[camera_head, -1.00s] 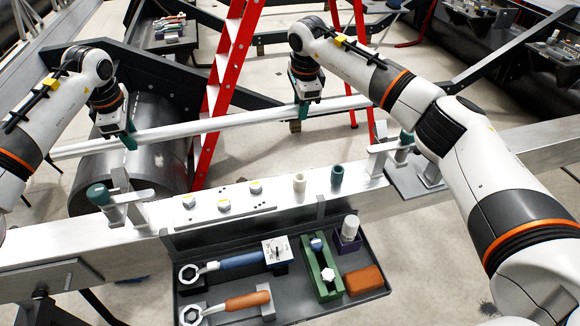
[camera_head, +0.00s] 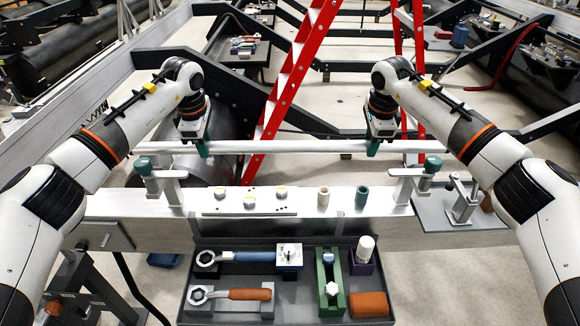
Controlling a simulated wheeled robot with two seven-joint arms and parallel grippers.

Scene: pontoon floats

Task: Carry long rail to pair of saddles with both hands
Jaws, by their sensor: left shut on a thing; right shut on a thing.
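The long rail (camera_head: 290,146) is a pale metal bar lying level across the head view. My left gripper (camera_head: 203,149) is shut on it left of its middle, and my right gripper (camera_head: 373,149) is shut on it toward its right. The pair of saddles stands on the silver beam: the left saddle (camera_head: 170,185) and the right saddle (camera_head: 408,184), each with a teal knob (camera_head: 143,166) (camera_head: 433,163). The rail shows just beyond and above both saddles, apart from them; its exact height over them is hard to tell.
The silver beam (camera_head: 270,228) carries a plate with white buttons (camera_head: 249,200) and two small cups (camera_head: 323,196) (camera_head: 361,195). A dark tool tray (camera_head: 230,311) sits in front. A red ladder (camera_head: 293,75) stands behind the rail. A bracket plate (camera_head: 445,215) lies at right.

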